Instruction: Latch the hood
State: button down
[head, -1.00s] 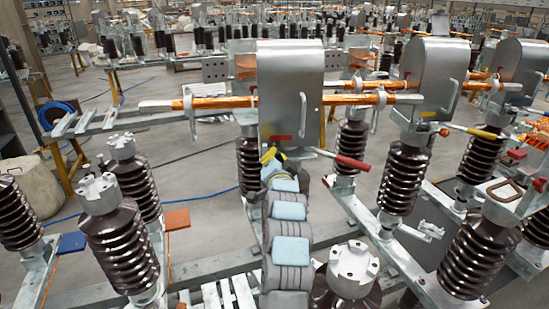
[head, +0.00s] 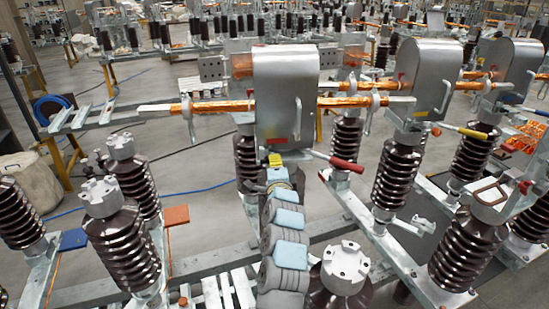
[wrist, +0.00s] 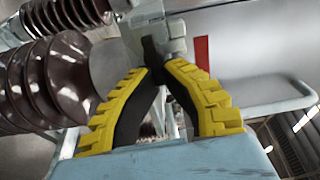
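The hood (head: 285,85) is a grey metal box with a rounded top over the middle insulator; its side handle (head: 297,118) faces me. It also fills the right of the wrist view (wrist: 255,55). My gripper (head: 275,158) is just below the hood's lower edge, near its red label (head: 278,141). In the wrist view, the yellow fingers of my gripper (wrist: 158,73) converge with their tips together. A dark piece and a grey metal fitting (wrist: 172,32) lie right at the tips. Whether the tips grip the dark piece is unclear. A red-handled lever (head: 345,164) sticks out to the right.
Ribbed brown insulators (head: 122,242) stand on both sides, also close at left in the wrist view (wrist: 50,80). A copper-wrapped bar (head: 345,101) runs beside the hood. More hoods (head: 424,78) stand to the right. A white-topped insulator (head: 350,268) is close beside my arm.

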jog(key=shift+f+m, duration=0.25)
jog(key=shift+m, duration=0.05)
jog(key=c, duration=1)
grip_release()
jog(key=shift+r, duration=0.1)
jog(key=shift+c, duration=0.2)
jog(key=shift+s+r, duration=0.1)
jog(key=s, duration=1.1)
jog(key=shift+s+d, duration=0.4)
